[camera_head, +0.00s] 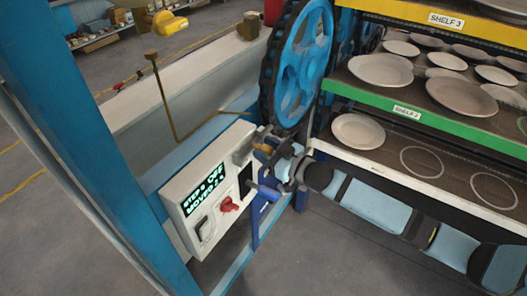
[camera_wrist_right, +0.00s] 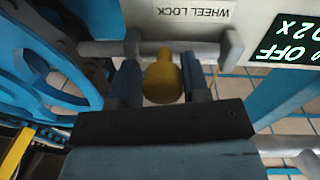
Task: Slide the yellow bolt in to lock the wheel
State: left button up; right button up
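The yellow bolt (camera_wrist_right: 163,80) shows its round knob in the right wrist view, under the white plate with the WHEEL LOCK label (camera_wrist_right: 194,14). A yellow-orange bit of the bolt (camera_head: 263,148) shows in the head view, partly hidden by my gripper. My right gripper (camera_wrist_right: 163,75) has one finger on each side of the knob, and both fingers appear to touch it. In the head view my right gripper (camera_head: 270,158) is beside the control box. The blue wheel (camera_head: 303,62) with its dark rim stands just above and behind it. My left gripper is not in view.
The white control box (camera_head: 212,190) has a green display, a red knob and a switch. Shelves with plates (camera_head: 460,97) fill the right side. A blue post (camera_head: 75,110) stands at the left. A bent brass rod (camera_head: 162,95) rises behind the box.

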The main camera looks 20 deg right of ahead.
jog(key=shift+o, duration=1.2)
jog(key=shift+w+d, duration=0.1)
jog(key=shift+d, duration=0.05)
jog(key=shift+s+f, duration=0.1)
jog(key=shift+s, duration=0.15)
jog(key=b+v, duration=0.2)
jog(key=v, duration=1.1)
jog(key=shift+d, duration=0.25)
jog(key=shift+s, duration=0.1)
jog(key=s+a+f+m+g+h+p, duration=0.1)
jog(key=s+a+f+m+g+h, duration=0.1)
jog(key=s+f, duration=0.6)
jog(key=s+a+f+m+g+h+p, duration=0.2)
jog(key=s+a+f, duration=0.4)
jog(key=f, duration=0.6)
jog(key=s+m+h, duration=0.1)
jog(key=s+h, duration=0.1)
jog(key=shift+s+m+h, duration=0.2)
jog(key=shift+m+h, duration=0.1)
jog(key=shift+h, duration=0.1)
